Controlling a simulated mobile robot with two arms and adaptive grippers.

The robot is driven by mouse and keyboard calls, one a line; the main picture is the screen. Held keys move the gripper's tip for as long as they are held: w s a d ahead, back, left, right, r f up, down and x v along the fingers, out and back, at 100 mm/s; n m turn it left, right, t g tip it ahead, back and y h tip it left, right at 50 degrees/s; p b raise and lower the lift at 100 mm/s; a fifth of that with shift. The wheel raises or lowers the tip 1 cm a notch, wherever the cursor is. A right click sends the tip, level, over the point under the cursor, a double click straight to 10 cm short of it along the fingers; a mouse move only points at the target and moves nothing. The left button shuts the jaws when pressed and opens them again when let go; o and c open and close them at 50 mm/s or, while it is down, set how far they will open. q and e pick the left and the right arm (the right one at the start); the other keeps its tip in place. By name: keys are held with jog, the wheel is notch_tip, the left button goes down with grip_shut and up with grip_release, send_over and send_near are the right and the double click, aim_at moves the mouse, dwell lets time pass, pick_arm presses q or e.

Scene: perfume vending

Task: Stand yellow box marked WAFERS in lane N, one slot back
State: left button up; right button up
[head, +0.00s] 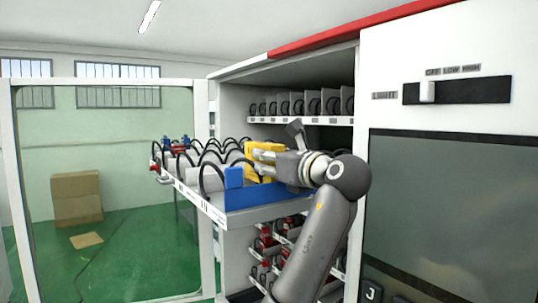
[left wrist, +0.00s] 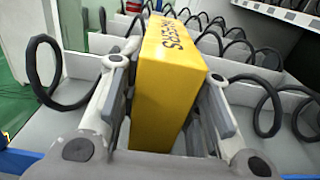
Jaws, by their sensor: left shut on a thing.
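The yellow box (head: 262,148) marked WAFERS is held upright over the pulled-out tray, and it also shows large in the left wrist view (left wrist: 165,85). My left gripper (head: 268,161) is shut on it, one finger on each side. In the left wrist view, black coils stand to the left and right of the box. The box's lower end is hidden, so I cannot tell whether it touches the lane floor. The tray (head: 200,202) has small labels on its front edge, too small to read for certain. My right gripper is not in view.
A blue side panel (head: 265,194) edges the tray near my arm. Grey dividers and black coils (head: 210,175) fill the tray. Red and blue items stand at its far end. A shelf (head: 300,120) is above, and stocked shelves are below. The open glass door (head: 110,180) is at left.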

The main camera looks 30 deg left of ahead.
pick_arm(q)
jog(key=shift+d, duration=0.1)
jog(key=shift+f+b, duration=0.3)
jog(key=shift+f, duration=0.25)
jog(key=o, duration=1.1)
jog(key=shift+c, duration=0.2)
jog(key=shift+r, duration=0.2)
jog(key=shift+r+p, duration=0.35)
jog(key=shift+r, duration=0.15)
jog(key=d+b, duration=0.1)
jog(key=s+d+b, duration=0.1)
jog(key=shift+s+d+f+b, duration=0.1)
jog(key=shift+d+f+b, duration=0.2)
jog(key=shift+f, duration=0.1)
jog(key=b+v, duration=0.4)
jog(key=v, duration=0.5)
jog(key=shift+r, duration=0.35)
